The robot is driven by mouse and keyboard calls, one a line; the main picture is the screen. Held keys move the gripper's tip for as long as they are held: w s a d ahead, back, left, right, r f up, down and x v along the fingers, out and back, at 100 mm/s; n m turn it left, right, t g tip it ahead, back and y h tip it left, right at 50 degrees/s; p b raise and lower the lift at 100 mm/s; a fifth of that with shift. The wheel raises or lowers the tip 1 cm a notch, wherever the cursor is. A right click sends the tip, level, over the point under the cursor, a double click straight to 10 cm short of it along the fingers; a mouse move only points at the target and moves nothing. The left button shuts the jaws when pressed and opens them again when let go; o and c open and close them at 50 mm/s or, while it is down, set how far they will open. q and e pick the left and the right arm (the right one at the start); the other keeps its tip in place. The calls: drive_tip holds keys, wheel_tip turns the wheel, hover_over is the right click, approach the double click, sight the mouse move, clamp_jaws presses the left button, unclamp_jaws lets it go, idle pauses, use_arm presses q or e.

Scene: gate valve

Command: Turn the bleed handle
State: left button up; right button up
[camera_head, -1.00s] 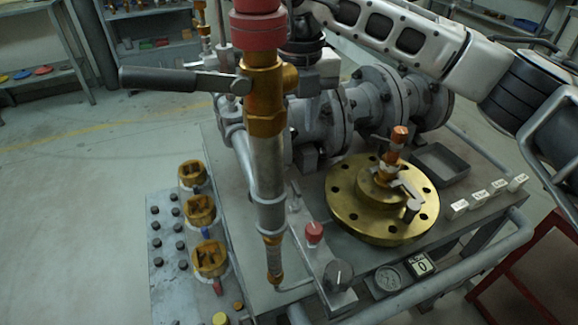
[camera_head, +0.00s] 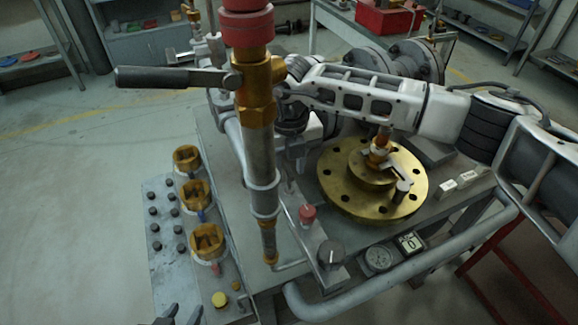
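A long dark-grip lever (camera_head: 175,77) sticks out left from a brass valve (camera_head: 257,85) on the upright pipe in the foreground. A smaller lever (camera_head: 400,178) sits on the little copper-coloured valve on the round brass flange (camera_head: 345,195). I cannot tell for certain which is the bleed handle. My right arm crosses from the right above the flange, and its gripper end (camera_head: 290,92) lies near or behind the upright pipe; its fingers are not clear. My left gripper (camera_head: 181,314) shows only dark fingertips, spread apart, at the bottom edge, well below the long lever.
Several brass hexagonal fittings (camera_head: 196,195) and dark knobs line the left panel. A red knob (camera_head: 308,213), a black knob (camera_head: 331,254) and a gauge (camera_head: 379,258) sit at the bench front. A grey rail (camera_head: 420,270) borders the bench. Floor on the left is clear.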

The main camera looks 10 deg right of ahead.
drive_tip(key=shift+f, duration=0.9)
drive_tip(key=shift+c, duration=0.3)
clamp_jaws()
